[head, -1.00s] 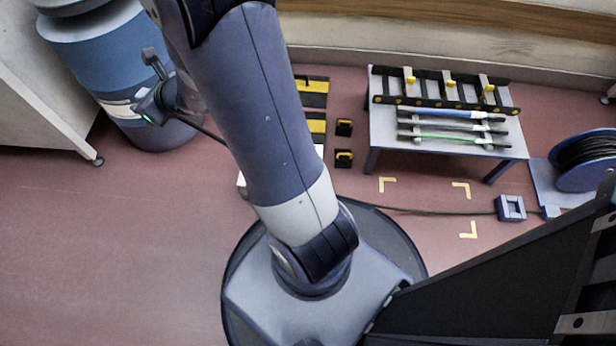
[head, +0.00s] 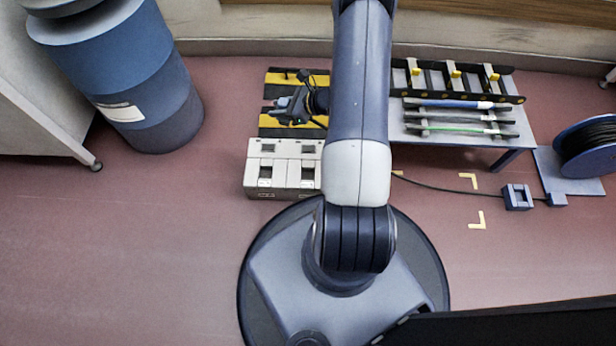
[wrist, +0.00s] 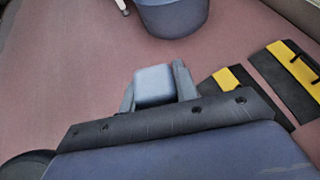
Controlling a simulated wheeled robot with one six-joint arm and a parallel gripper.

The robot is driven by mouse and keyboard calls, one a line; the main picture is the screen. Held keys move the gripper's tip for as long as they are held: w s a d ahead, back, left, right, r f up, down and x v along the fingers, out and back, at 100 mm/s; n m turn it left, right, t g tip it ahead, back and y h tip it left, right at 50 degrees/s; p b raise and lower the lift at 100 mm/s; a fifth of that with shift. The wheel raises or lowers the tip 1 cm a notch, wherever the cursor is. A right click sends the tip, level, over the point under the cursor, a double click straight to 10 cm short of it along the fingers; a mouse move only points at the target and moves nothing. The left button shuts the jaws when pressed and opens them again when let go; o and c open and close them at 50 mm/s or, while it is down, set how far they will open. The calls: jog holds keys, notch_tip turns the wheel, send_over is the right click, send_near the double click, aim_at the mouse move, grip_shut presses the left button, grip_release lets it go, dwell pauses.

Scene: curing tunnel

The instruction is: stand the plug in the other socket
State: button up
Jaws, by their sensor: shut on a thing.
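My gripper (head: 288,108) is in the head view, above the black-and-yellow striped floor panels and behind the socket box. It is shut on a pale blue-grey block, which I take to be the plug (wrist: 153,86). In the wrist view one finger stands on each side of the plug. A cream socket box (head: 254,184) with several dark openings stands on the floor in front of the gripper. My arm covers the area to its right. The plug is apart from the box. I cannot tell which opening is the other socket.
Striped panels (head: 282,79) lie behind the box. A low table (head: 398,133) with a black rack and coloured rods stands right, near a cable reel (head: 588,150) and a blue cable guide (head: 517,197). A blue drum (head: 120,60) stands left. Floor on the left is clear.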

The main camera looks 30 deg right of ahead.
jog(key=s+d+f+n+g+y, duration=0.1)
jog(key=s+f+n+g+y, duration=0.15)
jog(key=s+f, duration=0.9)
jog(key=b, duration=0.3)
send_over(303, 177)
notch_tip(303, 177, down, 7)
jog(key=shift+n+h, duration=0.25)
jog(key=shift+s+f+b, duration=0.1)
jog(key=shift+f+b, duration=0.7)
jog(key=shift+f, duration=1.25)
jog(key=shift+f, duration=0.2)
jog(key=o, duration=1.1)
